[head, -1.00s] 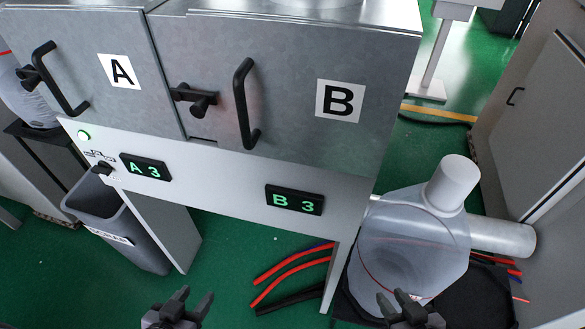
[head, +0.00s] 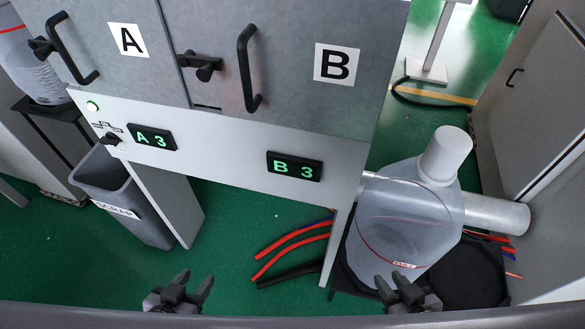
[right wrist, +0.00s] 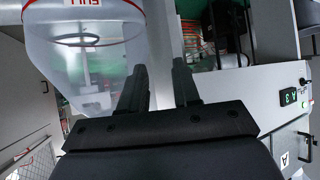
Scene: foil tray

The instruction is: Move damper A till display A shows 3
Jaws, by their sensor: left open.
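Display A (head: 152,137) on the pale panel reads "A 3" in green. Display B (head: 294,167) reads "B 3". A black knob (head: 41,48) sits left of the handle on the door marked A, and a similar black knob (head: 205,67) sits left of the B door's handle. I cannot tell whether either is a damper; no part is labelled damper. My left gripper (head: 182,287) is open and empty, low in front of the cabinet. My right gripper (head: 406,284) is open and empty in front of the clear vessel; its parted fingers (right wrist: 161,88) show in the right wrist view.
The clear vessel (head: 408,225), marked "FULL", stands at the right with a grey pipe. A grey bin (head: 122,195) stands below the panel at left. Red and black hoses (head: 290,246) lie on the green floor. A black switch (head: 112,139) and lit green button (head: 92,106) are on the panel.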

